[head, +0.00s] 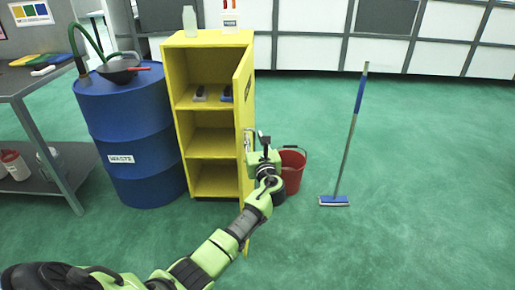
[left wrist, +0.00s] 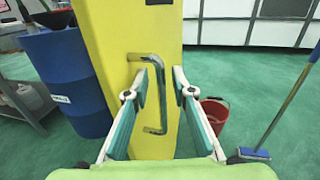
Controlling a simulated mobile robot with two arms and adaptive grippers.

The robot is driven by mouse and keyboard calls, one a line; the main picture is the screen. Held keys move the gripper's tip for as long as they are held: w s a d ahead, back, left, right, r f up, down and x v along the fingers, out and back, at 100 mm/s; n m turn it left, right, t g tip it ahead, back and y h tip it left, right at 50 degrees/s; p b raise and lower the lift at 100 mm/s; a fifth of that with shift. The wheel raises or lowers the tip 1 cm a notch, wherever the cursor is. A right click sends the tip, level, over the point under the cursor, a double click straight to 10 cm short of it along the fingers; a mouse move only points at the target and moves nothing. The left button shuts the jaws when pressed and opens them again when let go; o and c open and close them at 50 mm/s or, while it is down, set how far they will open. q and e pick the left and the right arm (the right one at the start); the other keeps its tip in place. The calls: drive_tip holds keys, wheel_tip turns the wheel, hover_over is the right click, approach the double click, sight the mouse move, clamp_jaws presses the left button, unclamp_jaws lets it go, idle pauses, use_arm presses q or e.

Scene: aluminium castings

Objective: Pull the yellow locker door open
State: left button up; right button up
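The yellow locker (head: 210,41) stands upright with its door (head: 243,95) swung wide open toward me, showing the shelves inside. In the left wrist view the door's outer face (left wrist: 128,30) fills the middle, with a grey metal bar handle (left wrist: 163,105) on it. My left gripper (head: 262,140) is at the door's right side near the handle. In the left wrist view its two fingers (left wrist: 166,68) are spread apart, with the handle bar appearing between them; I cannot tell whether they touch it. My right gripper is not in view.
A blue waste drum (head: 125,130) stands left of the locker, beside a grey bench (head: 35,88). A red bucket (head: 292,170) sits right of the door, and a blue mop (head: 350,130) stands farther right. Small items lie on the locker's upper shelf.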

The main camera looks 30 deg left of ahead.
use_arm(q)
drive_tip(key=v, duration=1.1)
